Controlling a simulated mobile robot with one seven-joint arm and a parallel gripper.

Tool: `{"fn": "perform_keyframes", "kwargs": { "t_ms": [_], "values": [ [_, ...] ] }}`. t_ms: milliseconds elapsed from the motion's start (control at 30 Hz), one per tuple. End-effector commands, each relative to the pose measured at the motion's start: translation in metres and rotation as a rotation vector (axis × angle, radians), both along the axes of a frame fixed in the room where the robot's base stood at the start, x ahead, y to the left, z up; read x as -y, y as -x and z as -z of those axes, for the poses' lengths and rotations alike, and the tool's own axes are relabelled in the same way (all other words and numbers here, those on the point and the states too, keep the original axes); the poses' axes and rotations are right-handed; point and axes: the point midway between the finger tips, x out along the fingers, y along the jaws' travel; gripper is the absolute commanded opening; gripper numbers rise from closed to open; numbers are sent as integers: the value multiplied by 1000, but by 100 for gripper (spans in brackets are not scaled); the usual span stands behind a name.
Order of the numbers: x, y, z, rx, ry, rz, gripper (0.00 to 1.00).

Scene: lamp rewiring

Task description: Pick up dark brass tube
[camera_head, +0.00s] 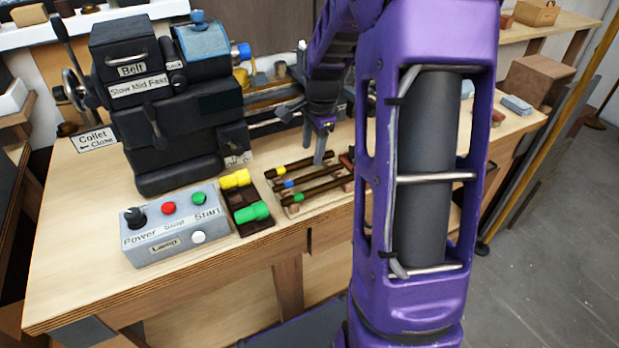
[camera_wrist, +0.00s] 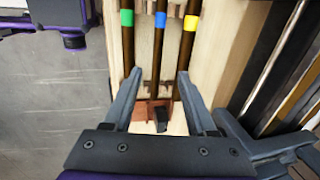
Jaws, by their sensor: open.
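Three dark brass tubes lie side by side on a pale wooden rack. One has a yellow band (camera_head: 301,163), one a blue band (camera_head: 313,177) and one a green band (camera_head: 322,189). In the wrist view they run upright: green (camera_wrist: 127,45) left, blue (camera_wrist: 160,55) middle, yellow (camera_wrist: 188,48) right. My gripper (camera_wrist: 159,72) is open and empty. Its fingertips sit either side of the blue-banded tube in the wrist view; the height gap is unclear. In the head view my gripper (camera_head: 321,153) is over the tubes' right part, one finger visible.
A reddish-brown block (camera_wrist: 146,106) with a black piece is at the tube ends. A grey control box (camera_head: 175,230) and a brown tray (camera_head: 246,211) with yellow and green pieces stand left. A black lathe (camera_head: 170,100) stands behind. My arm hides the bench's right middle.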

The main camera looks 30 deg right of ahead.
Motion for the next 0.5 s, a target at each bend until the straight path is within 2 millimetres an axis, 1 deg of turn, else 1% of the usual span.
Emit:
{"fn": "perform_keyframes", "kwargs": {
  "t_ms": [33, 100, 367, 500],
  "values": [
    [0, -1, 11, -4, -2, 1, 57],
    [1, -3, 20, -2, 0, 1, 57],
    [0, -6, 38, -1, 0, 0, 57],
    [0, -6, 60, -3, -1, 1, 57]
  ]
}}
